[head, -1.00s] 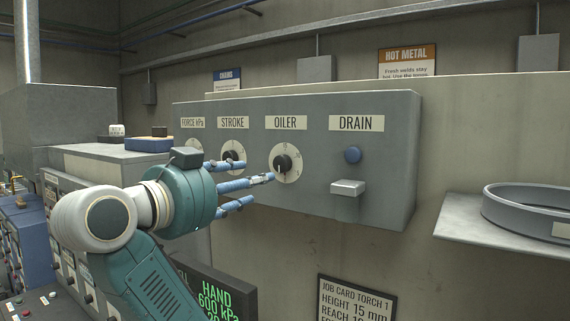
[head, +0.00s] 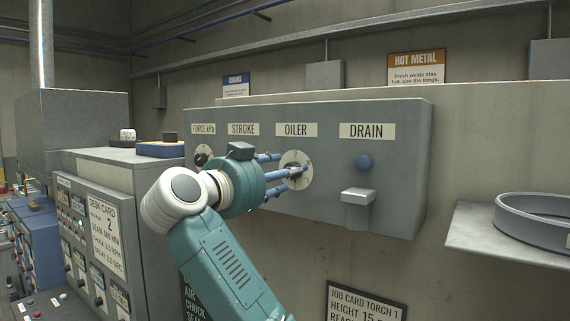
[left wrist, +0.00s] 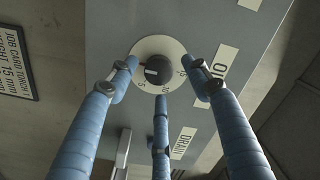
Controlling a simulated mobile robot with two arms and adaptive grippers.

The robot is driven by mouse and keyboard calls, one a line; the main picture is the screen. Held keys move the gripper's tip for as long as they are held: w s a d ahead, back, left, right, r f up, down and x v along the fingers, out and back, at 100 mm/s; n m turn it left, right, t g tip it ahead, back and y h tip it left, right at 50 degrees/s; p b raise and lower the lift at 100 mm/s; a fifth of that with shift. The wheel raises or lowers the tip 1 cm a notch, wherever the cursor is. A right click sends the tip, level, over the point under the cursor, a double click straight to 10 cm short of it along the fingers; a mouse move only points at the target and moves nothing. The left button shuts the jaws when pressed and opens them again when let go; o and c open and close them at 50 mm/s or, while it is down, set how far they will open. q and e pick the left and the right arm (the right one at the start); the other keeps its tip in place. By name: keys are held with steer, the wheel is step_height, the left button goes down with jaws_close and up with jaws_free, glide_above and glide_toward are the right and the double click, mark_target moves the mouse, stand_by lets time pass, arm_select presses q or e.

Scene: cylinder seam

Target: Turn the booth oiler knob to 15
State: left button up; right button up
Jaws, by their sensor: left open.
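The oiler knob is a dark round knob (left wrist: 158,69) on a pale dial under the OILER label (head: 297,130) of the grey panel (head: 400,200). In the left wrist view a pale mark shows on the knob's left side; the dial numbers are small and mostly hard to read. My left gripper (head: 300,171) has its blue fingers open in front of the oiler dial (head: 293,183), partly covering it and hiding the knob in the head view. In the left wrist view its three fingers (left wrist: 160,85) spread around the dial, not closed on the knob. My right gripper is not in view.
To the right on the panel are a blue button (head: 364,162) and a pale block-shaped handle (head: 358,195) under DRAIN. The force knob (head: 202,158) is on the left; my arm covers the stroke knob. A shelf with a grey ring (head: 540,215) stands at the right.

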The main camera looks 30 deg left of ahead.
arm_select(q)
steer(key=shift+w+d+f, duration=0.1)
steer(key=shift+w+d, duration=0.05)
steer(key=shift+w, duration=0.4)
